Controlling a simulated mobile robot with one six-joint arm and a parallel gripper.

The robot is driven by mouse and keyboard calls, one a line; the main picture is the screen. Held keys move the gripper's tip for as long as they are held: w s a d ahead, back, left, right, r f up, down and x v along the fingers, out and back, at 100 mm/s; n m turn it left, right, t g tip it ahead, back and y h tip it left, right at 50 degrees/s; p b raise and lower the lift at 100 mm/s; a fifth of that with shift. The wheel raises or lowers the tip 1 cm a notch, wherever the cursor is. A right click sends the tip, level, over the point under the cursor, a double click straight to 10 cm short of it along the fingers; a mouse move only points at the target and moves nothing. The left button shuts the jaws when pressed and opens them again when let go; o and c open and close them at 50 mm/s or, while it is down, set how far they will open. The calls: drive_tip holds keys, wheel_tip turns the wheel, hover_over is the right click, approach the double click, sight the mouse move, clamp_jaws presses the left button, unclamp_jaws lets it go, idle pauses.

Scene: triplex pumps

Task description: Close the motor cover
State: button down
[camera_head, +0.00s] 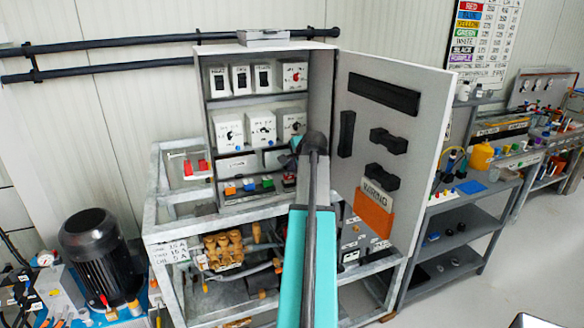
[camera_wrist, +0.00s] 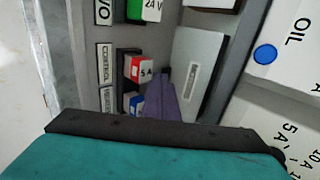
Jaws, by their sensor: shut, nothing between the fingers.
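I cannot tell for sure which part is the motor cover. A black ribbed motor (camera_head: 92,250) stands upright at the lower left in the head view, its round top in place. The open grey cabinet (camera_head: 322,95) stands in the middle, its door (camera_head: 400,120) swung out to the right. My gripper (camera_head: 313,145) is in front of the cabinet's lower shelves, partly hidden by my own arm. Contact cannot be told.
An orange wiring pocket (camera_head: 372,213) hangs inside the door. A metal frame (camera_head: 180,240) with brass fittings surrounds the cabinet's base. Shelves (camera_head: 465,195) stand at the right.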

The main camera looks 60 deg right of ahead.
drive_tip(key=shift+w+d+f, duration=0.35)
drive_tip(key=shift+w+d, duration=0.05)
drive_tip(key=shift+w, duration=0.15)
drive_tip(key=shift+r, duration=0.3)
drive_tip(key=shift+r+p, duration=0.3)
drive_tip(key=shift+r, duration=0.15)
drive_tip(key=shift+s+r, duration=0.1)
idle(0.4)
drive_tip(key=shift+s+a+r+p, duration=0.25)
drive_tip(key=shift+a+r+p, duration=0.1)
drive_tip(key=shift+r, duration=0.05)
drive_tip(key=p+v, duration=0.4)
drive_tip(key=v, duration=0.4)
drive_tip(key=shift+s+a+f, duration=0.15)
drive_tip(key=shift+s+a, duration=0.1)
drive_tip(key=shift+s, duration=0.3)
